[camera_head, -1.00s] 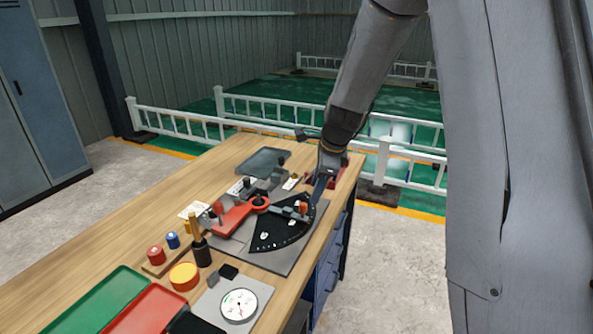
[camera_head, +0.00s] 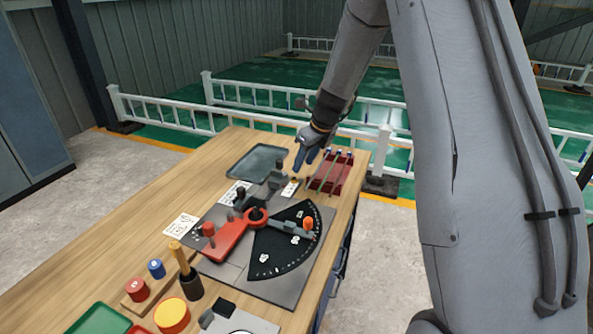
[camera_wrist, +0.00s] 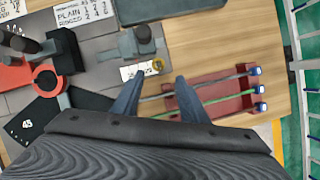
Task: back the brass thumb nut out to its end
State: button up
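A small brass-coloured round part (camera_wrist: 158,64), which looks like the thumb nut, sits beside a grey block (camera_wrist: 138,42) and a small white card (camera_wrist: 130,72) in the wrist view. In the head view the brass part (camera_head: 294,180) is tiny, and its thread cannot be made out. My gripper (camera_wrist: 158,90) is open and empty, its two blue-grey fingers spread apart just short of the brass part in the wrist view. In the head view my gripper (camera_head: 299,168) hangs above the table's far end, near the grey block (camera_head: 277,176).
A red rack (camera_head: 332,174) with several rods stands right of my gripper. A red-handled bender (camera_head: 232,236) with a black dial plate (camera_head: 284,240) and orange knob (camera_head: 308,222) lies nearer. A grey tray (camera_head: 256,163) is behind left. White railing (camera_head: 384,150) stands beyond the table.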

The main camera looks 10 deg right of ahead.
aim_at(296, 178)
jog(key=x, duration=0.2)
jog(key=p+x, duration=0.1)
jog(key=x, duration=0.2)
jog(key=shift+a+f, duration=0.3)
jog(key=shift+w+f, duration=0.25)
jog(key=shift+f, duration=0.35)
grip_shut()
jog(key=shift+n, duration=0.4)
